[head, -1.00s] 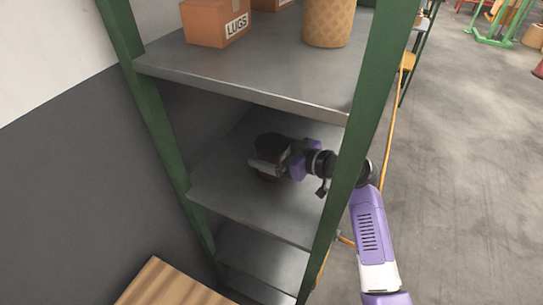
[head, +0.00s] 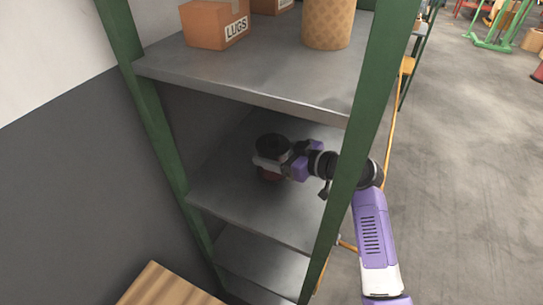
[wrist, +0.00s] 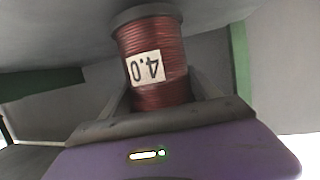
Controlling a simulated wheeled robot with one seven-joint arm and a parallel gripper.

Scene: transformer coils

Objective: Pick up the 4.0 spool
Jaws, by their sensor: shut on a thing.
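The 4.0 spool (head: 272,144) is inside the middle shelf bay, with a dark top flange and reddish winding below. In the wrist view the spool (wrist: 153,45) shows copper-red wire and a white label reading 4.0 upside down. My gripper (head: 265,162) reaches in from the right and is shut around the spool's middle. In the wrist view my gripper (wrist: 160,92) has a finger on each side of the winding. The spool looks roughly upright; its lower end is partly hidden, and I cannot tell whether it touches the shelf.
The spool's shelf (head: 235,205) is otherwise bare. The upper shelf (head: 265,70) holds a LUGS box (head: 212,25) and a tan cylinder (head: 328,22). A green post (head: 345,165) stands close in front of my arm. A wooden surface (head: 165,288) is at lower left.

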